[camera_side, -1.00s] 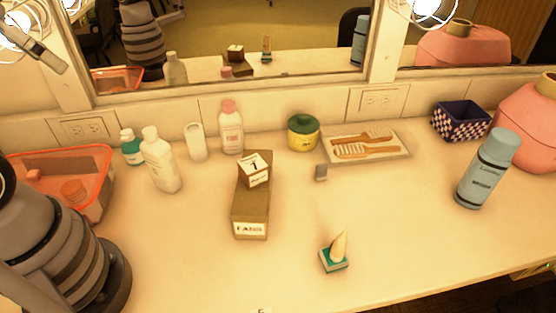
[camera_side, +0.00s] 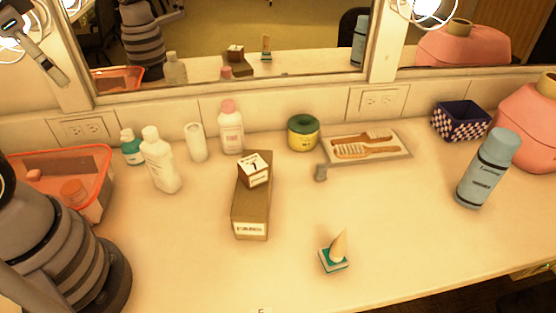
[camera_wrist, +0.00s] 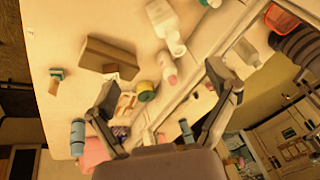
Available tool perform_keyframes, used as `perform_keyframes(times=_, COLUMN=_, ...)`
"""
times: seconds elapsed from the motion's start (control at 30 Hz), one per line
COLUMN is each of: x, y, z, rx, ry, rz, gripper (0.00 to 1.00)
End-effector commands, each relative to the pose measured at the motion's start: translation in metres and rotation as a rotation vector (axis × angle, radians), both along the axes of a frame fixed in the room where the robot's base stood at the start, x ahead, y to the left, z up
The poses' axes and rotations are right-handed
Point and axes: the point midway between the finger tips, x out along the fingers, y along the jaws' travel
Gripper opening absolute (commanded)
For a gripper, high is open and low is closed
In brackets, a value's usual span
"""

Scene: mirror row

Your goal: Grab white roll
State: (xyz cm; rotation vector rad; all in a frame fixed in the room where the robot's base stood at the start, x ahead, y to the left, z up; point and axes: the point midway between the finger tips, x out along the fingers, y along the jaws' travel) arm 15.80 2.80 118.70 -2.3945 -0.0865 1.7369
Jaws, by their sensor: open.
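The white roll (camera_side: 196,142) stands upright on the counter near the back wall. It is between a white lotion bottle (camera_side: 160,160) and a pink-capped bottle (camera_side: 231,128). In the wrist view the roll (camera_wrist: 177,48) appears to be the small white piece beside the pink-capped bottle, above the right of centre. My gripper (camera_wrist: 160,74) is open and empty, with its two fingers wide apart in the wrist view. In the side view only part of my gripper (camera_side: 50,64) shows at the upper left, raised and well away from the roll.
A brown box (camera_side: 251,205) lies in front, and an orange bin (camera_side: 104,180) is left. The mirror rises behind. The front counter is mostly clear.

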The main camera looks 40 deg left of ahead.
Motion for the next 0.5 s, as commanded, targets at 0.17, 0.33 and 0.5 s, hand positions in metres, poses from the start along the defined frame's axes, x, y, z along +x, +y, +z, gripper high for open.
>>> perform_keyframes(times=0.17, x=0.019, y=0.059, z=-0.031, rx=0.399, ry=0.372, rz=-0.166, gripper=0.86)
perform_keyframes(times=0.33, x=0.061, y=0.104, z=-0.045, rx=0.798, ry=0.659, rz=-0.425, gripper=0.86)
perform_keyframes(times=0.5, x=0.129, y=0.118, z=-0.072, rx=1.167, ry=0.838, rz=-0.786, gripper=0.86)
